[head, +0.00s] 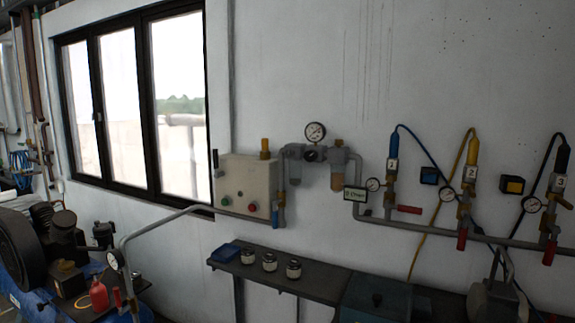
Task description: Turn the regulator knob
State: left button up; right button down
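The filter-regulator unit (318,158) hangs on the white wall near the middle of the head view, with a bowl at each side. A round pressure gauge (315,132) sits on top of it. A small dark round part (312,155) sits below the gauge; I cannot tell if this is the regulator knob or a second gauge. Its setting cannot be read at this size. Neither my left nor my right gripper is in view, and nothing of mine touches the unit.
A beige control box (247,185) is left of the unit. Valves with red levers and hoses line the pipe at right. A blue compressor (35,258) stands at lower left.

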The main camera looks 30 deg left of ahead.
aim_at(310, 156)
jog(key=z, duration=1.05)
jog(key=i, duration=0.7)
jog(key=u, duration=0.15)
